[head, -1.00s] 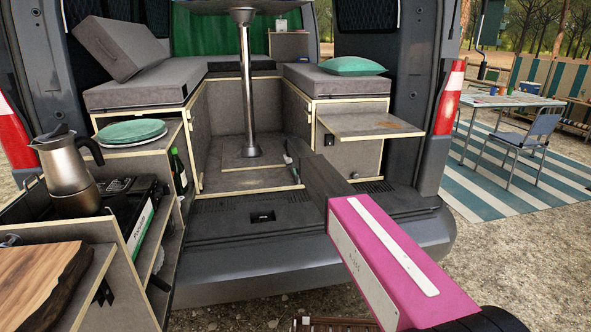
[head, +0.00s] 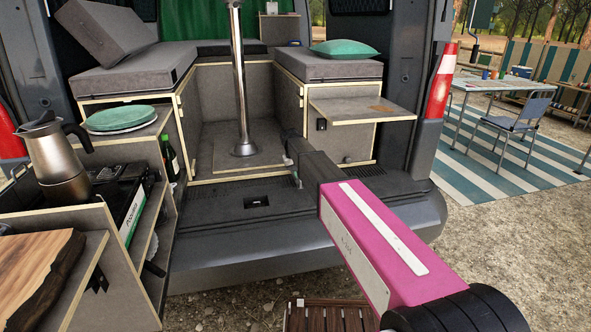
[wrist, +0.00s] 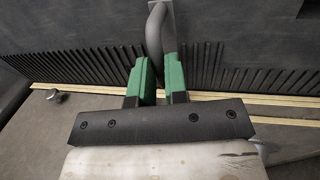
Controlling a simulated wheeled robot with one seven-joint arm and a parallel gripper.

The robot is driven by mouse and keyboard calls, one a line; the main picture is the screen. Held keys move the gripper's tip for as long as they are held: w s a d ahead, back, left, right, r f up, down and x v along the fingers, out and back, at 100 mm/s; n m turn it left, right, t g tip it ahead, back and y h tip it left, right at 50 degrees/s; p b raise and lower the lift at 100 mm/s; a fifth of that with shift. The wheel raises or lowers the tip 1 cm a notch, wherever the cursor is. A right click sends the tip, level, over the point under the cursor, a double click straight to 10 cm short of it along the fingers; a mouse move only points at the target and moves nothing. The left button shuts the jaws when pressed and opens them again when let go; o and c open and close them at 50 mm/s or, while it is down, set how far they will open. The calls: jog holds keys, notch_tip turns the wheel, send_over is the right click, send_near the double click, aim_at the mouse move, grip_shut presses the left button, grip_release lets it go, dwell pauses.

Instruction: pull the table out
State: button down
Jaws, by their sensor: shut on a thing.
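The table's silver pole (head: 240,90) stands upright on a round foot on a grey floor panel inside the van. The table top is above the top edge of the head view. My gripper (wrist: 157,75), with green fingers, is shut on a grey curved handle (wrist: 155,32) in the wrist view. The handle's upper end meets a small plate. In the head view my pink arm reaches over the sill to the right of the pole's foot, and hides most of the gripper and handle. How the handle joins the table cannot be seen.
A bench with a green cushion (head: 346,48) and a side shelf (head: 362,108) stand right of the opening. A kitchen unit with a jug (head: 56,160) and green plates (head: 120,118) stands left. The van's bumper (head: 300,250) lies below my arm.

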jog(key=shift+s+d, duration=0.15)
jog(key=shift+s, duration=0.4)
jog(key=shift+s+d, duration=0.15)
jog(key=shift+s, duration=0.5)
jog(key=c, duration=1.1)
grip_release()
jog(key=shift+c, duration=0.2)
jog(key=shift+a+r, duration=0.1)
jog(key=shift+r, duration=0.4)
notch_tip(320, 180, up, 10)
jog(key=a, duration=0.1)
jog(key=shift+s+a+f, duration=0.2)
jog(key=shift+s+a, duration=0.05)
jog(key=shift+a, duration=0.15)
